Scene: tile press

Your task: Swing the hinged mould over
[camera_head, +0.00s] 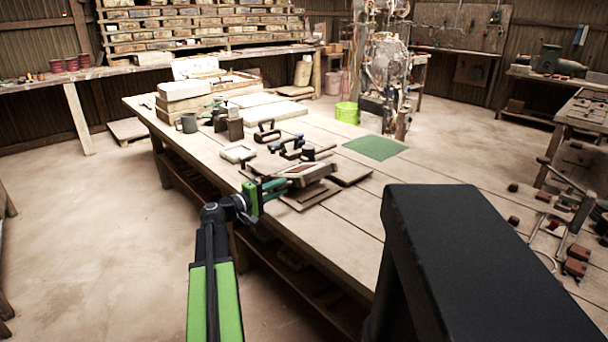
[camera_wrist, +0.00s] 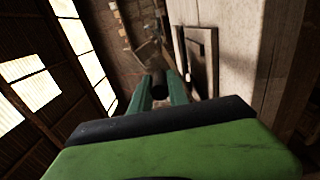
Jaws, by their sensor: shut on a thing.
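The hinged mould (camera_head: 305,171), a wooden frame with a reddish-brown panel, sits near the front edge of the long wooden table (camera_head: 350,230). It looks tilted above a flat wooden base (camera_head: 304,198). My gripper (camera_head: 275,186) is at its left side, low over the table edge. In the wrist view my green fingers (camera_wrist: 161,88) are shut on a dark round handle (camera_wrist: 158,78). A wooden piece (camera_wrist: 150,55) lies just beyond it. In the head view the fingers mostly hide the handle.
Dark-handled tools (camera_head: 291,146) and a small white-topped block (camera_head: 238,153) stand close behind the mould. A green mat (camera_head: 375,147) lies farther back. The table's near right part is bare. Floor at left is clear.

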